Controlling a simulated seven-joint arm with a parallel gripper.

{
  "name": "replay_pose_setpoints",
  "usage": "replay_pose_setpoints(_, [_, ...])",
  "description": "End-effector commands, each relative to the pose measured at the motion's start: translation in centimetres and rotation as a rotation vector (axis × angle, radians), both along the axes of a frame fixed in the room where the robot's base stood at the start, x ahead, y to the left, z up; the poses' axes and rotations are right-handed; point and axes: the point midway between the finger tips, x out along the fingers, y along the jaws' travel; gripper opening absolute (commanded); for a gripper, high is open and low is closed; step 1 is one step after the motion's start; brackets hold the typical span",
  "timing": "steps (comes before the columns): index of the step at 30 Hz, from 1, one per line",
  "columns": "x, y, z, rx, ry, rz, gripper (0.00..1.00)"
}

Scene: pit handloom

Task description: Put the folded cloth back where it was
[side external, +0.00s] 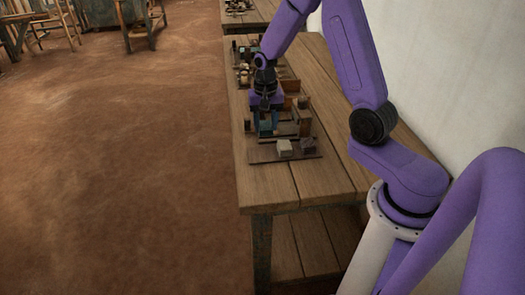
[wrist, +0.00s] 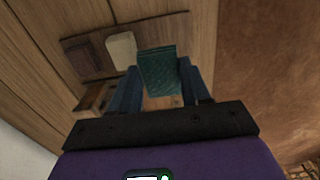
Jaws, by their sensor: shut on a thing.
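The folded cloth is a dark teal, patterned block (wrist: 158,68) between my two fingers in the wrist view. My gripper (wrist: 160,80) is shut on it, with a finger along each side. In the side view my gripper (side external: 267,108) points down over the objects on the wooden table, with the teal cloth (side external: 265,126) showing below it. I cannot tell whether the cloth touches the surface beneath.
A flat board (side external: 258,156) at the near end of the table (side external: 325,178) holds a pale block (side external: 284,148) and a dark block (side external: 308,145). Wooden pieces (side external: 303,104) stand close around my gripper. The table's near right part is bare. A wall runs along the right.

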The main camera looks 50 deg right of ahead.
Motion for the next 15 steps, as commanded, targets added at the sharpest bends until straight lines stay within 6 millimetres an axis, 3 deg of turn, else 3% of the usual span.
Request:
replay_pose_setpoints(4, [0.8, 1.0, -1.5, 0.000, 0.003, 0.001, 0.13])
replay_pose_setpoints(9, [0.8, 1.2, -4.0, 0.001, 0.005, 0.000, 0.13])
replay_pose_setpoints(15, [1.0, 1.1, -5.6, 0.000, 0.001, 0.000, 0.13])
